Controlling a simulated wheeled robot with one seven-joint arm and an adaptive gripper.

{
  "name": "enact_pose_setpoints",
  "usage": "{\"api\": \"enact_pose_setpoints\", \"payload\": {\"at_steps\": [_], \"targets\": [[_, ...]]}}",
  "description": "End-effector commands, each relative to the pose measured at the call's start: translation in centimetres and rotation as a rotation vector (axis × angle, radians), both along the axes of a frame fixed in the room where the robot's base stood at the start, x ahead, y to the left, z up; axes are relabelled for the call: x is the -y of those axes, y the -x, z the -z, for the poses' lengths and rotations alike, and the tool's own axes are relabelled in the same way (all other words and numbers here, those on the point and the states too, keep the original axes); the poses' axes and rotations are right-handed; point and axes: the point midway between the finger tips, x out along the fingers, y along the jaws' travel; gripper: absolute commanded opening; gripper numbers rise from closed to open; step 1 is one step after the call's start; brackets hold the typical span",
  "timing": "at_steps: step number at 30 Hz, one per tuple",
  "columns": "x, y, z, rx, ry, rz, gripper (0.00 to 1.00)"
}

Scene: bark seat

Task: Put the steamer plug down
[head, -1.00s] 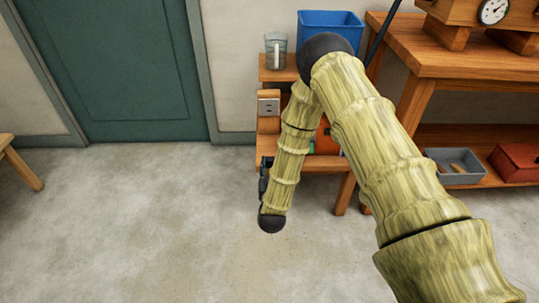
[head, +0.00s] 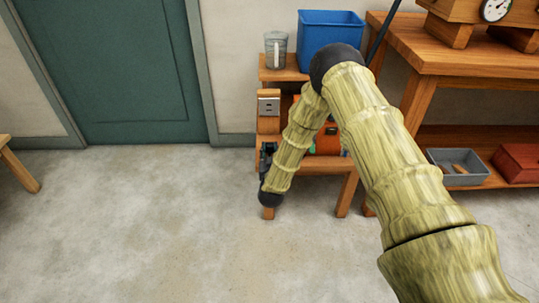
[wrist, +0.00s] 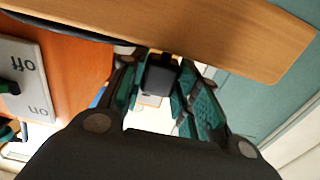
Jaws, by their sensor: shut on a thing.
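The steamer plug (wrist: 160,76) is a small black block in the wrist view. My gripper (wrist: 158,90) is shut on it, with a teal-lined finger on either side. In the head view my gripper (head: 266,156) is a small dark shape at the left front of the low wooden stand, partly hidden by my arm. The plug cannot be made out there. An orange steamer body (head: 327,138) sits on the stand's lower level, partly behind my arm. In the wrist view an orange surface with an on/off switch plate (wrist: 22,80) is left of the plug.
A wooden board (wrist: 190,30) lies close beyond the plug in the wrist view. A grey socket plate (head: 269,106) is on the stand's left post. A clear jug (head: 276,50) and blue bin (head: 328,30) stand on top.

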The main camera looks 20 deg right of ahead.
Motion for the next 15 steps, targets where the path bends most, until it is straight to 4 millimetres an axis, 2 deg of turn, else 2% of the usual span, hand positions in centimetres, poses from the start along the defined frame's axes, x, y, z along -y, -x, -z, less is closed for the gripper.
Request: {"api": "enact_pose_setpoints", "payload": {"at_steps": [1, 3, 15], "targets": [[0.01, -0.03, 0.82, 0.001, 0.000, 0.000, 0.00], [-0.01, -0.05, 1.13, 0.001, -0.001, 0.000, 0.00], [-0.02, -0.02, 1.48, 0.001, 0.000, -0.001, 0.00]]}}
